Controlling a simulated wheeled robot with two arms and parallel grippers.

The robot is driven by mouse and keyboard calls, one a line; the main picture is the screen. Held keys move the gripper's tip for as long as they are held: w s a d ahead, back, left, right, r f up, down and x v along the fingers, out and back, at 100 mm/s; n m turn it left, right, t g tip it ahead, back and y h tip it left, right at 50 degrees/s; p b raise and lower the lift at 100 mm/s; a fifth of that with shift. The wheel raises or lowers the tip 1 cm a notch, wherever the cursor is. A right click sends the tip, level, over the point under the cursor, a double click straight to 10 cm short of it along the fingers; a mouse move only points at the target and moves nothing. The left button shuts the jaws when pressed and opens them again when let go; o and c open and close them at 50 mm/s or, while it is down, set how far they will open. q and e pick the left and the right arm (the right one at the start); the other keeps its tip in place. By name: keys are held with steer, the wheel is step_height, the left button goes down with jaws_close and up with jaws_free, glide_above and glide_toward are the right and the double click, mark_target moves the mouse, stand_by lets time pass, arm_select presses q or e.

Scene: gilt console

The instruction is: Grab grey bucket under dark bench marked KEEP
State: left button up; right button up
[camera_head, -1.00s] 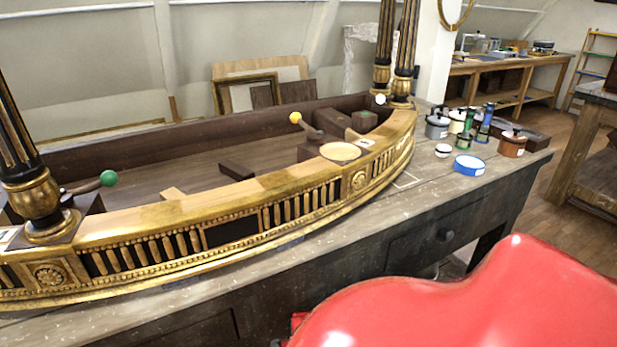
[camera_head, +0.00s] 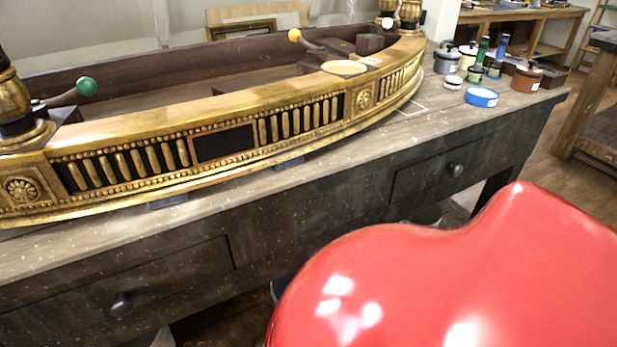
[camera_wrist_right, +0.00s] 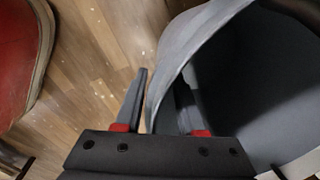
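In the right wrist view a large grey bucket (camera_wrist_right: 262,85) fills the right side, seen into its open mouth. My right gripper (camera_wrist_right: 163,85) is open there. One finger is outside the bucket and the other inside, with the wall between them; I cannot tell whether either touches it. The dark bench (camera_head: 330,210) crosses the head view under a gilt carved piece (camera_head: 222,143). A dark blue-grey edge (camera_head: 281,288) shows below the bench beside the red form; I cannot tell what it is. No KEEP marking is readable. My left gripper is not in view.
A large glossy red curved form (camera_head: 440,270) blocks the head view's lower right. A red surface with a pale edge (camera_wrist_right: 20,60) lies left in the wrist view, with wooden floor (camera_wrist_right: 95,60) between. Several pots and a blue roll (camera_head: 481,97) stand on the bench's right end.

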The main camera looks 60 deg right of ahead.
steer(key=shift+f, duration=0.25)
jaws_close()
stand_by(1.4)
